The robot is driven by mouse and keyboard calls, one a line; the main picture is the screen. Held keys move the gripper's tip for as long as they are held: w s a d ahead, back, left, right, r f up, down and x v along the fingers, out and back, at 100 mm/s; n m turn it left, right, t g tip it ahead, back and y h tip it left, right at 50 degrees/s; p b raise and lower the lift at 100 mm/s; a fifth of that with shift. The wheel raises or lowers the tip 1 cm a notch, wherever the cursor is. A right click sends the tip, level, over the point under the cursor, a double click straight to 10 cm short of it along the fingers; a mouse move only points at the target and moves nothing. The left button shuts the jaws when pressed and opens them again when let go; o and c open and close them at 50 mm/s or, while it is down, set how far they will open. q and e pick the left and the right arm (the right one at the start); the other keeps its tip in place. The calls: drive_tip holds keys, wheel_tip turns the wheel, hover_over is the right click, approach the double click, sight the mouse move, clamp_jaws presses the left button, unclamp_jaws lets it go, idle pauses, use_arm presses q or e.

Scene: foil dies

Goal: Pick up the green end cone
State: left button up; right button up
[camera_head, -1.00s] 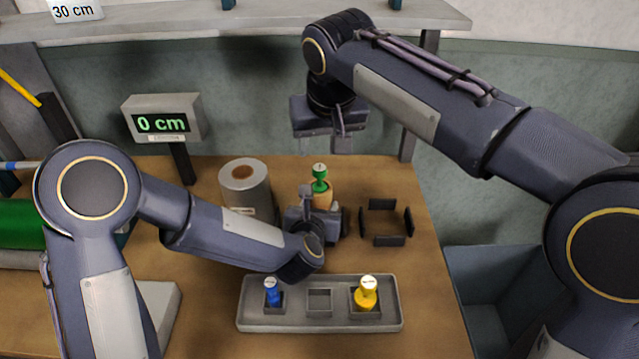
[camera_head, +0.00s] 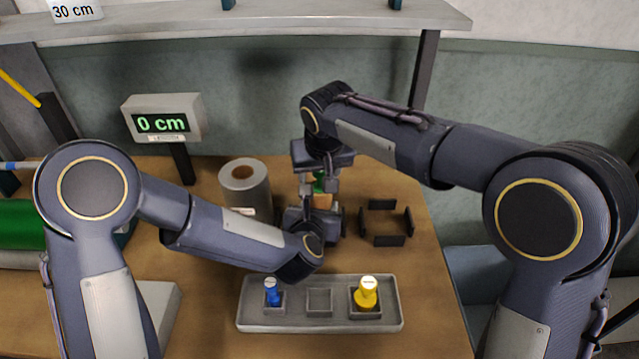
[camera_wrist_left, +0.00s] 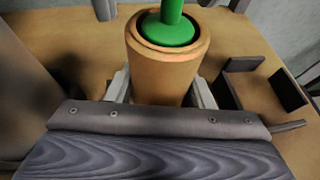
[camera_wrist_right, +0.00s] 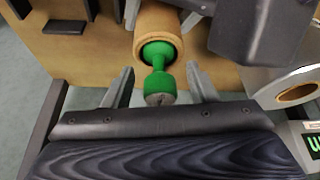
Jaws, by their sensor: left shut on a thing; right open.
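The green end cone (camera_head: 319,183) stands in the top of a tan cylinder (camera_head: 321,201). In the left wrist view its lower flange (camera_wrist_left: 168,28) sits inside the rim of the cylinder (camera_wrist_left: 165,75). My left gripper (camera_head: 322,217) is shut on the tan cylinder from the front. My right gripper (camera_head: 318,178) has come down from above around the cone. In the right wrist view the cone's knob (camera_wrist_right: 160,85) lies between the open fingers (camera_wrist_right: 160,90), apart from both. My right gripper partly hides the cone in the head view.
A grey tray (camera_head: 320,323) at the front holds a blue cone (camera_head: 271,292) and a yellow cone (camera_head: 367,293); its middle socket is empty. A grey roll (camera_head: 245,186) stands left of the cylinder. Dark corner brackets (camera_head: 389,240) stand to the right. A display (camera_head: 163,123) reads 0 cm.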

drive_tip(key=c, duration=1.1)
drive_tip(key=shift+r, duration=0.1)
wheel_tip(320, 180, up, 10)
drive_tip(key=shift+f, duration=0.1)
use_arm(q)
drive_tip(key=o, duration=1)
drive_tip(key=shift+o, duration=0.2)
